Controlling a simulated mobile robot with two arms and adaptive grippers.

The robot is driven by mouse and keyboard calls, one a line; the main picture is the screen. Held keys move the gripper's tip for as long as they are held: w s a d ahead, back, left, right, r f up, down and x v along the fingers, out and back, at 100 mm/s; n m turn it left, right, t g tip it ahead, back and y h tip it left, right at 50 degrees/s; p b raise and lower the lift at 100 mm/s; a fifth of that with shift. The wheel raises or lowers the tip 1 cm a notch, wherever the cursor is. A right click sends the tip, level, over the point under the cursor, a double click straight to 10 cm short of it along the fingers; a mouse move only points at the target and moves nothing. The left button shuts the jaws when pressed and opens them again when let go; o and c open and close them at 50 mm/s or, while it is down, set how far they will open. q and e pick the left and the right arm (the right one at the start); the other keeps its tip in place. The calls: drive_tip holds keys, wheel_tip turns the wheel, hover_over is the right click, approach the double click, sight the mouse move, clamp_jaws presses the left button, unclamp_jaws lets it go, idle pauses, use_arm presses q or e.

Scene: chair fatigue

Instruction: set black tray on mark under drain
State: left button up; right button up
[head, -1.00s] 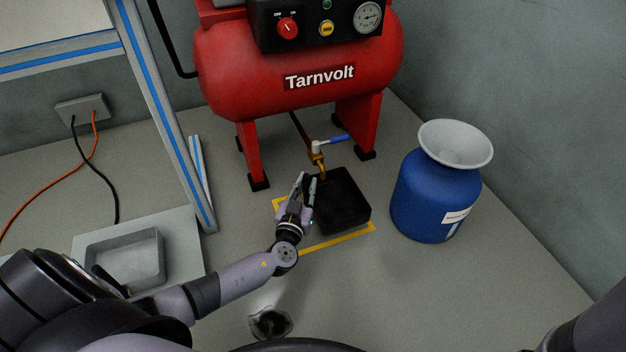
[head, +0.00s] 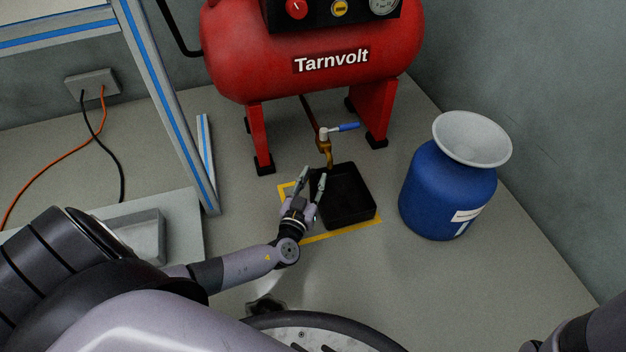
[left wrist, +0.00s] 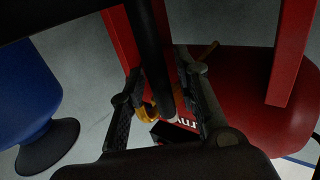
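The black tray (head: 352,212) rests on the floor within the yellow floor mark (head: 318,238), whose tape shows along its left and front sides. The compressor's brass drain (head: 328,152), with a blue-handled valve, hangs at the tray's back left edge. My left gripper (head: 313,184) is at the tray's left side with its fingers spread. In the left wrist view a black bar, seemingly the tray's wall (left wrist: 148,55), passes between the fingers (left wrist: 162,100), with gaps on both sides.
The red compressor (head: 310,70) stands behind on red legs. A blue drum (head: 440,195) with a white funnel stands to the right. A blue-striped frame leg (head: 165,110) and a grey sink-like basin (head: 140,230) are at left. Floor is clear between tray and drum.

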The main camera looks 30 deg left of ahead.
use_arm(q)
drive_tip(key=shift+o, duration=0.3)
drive_tip(key=shift+r, duration=0.2)
drive_tip(key=p+v, duration=0.4)
drive_tip(key=v, duration=0.8)
